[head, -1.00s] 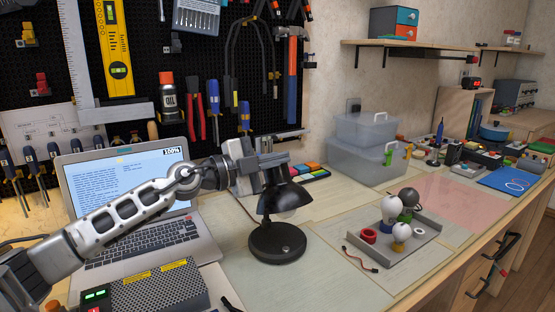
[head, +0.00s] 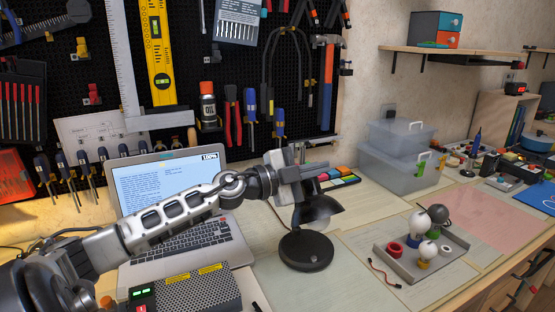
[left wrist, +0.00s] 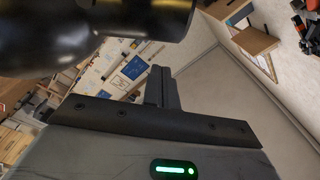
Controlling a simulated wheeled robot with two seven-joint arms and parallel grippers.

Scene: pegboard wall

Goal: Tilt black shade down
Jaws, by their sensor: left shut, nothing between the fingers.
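In the left wrist view the glossy shade (left wrist: 110,22) fills the upper left, close to the fingers. My left gripper (head: 318,169) is just above the shade in the head view and hides the lamp's upper part. Its fingers (left wrist: 163,86) are shut and empty in the left wrist view. I cannot tell whether they touch the shade. My right gripper is not in view.
The open laptop (head: 190,237) and a grey perforated box (head: 195,291) lie left of the lamp. A grey tray (head: 400,252) with bulbs is to its right. Clear storage boxes (head: 403,172) stand behind. The pegboard (head: 85,100) holds tools.

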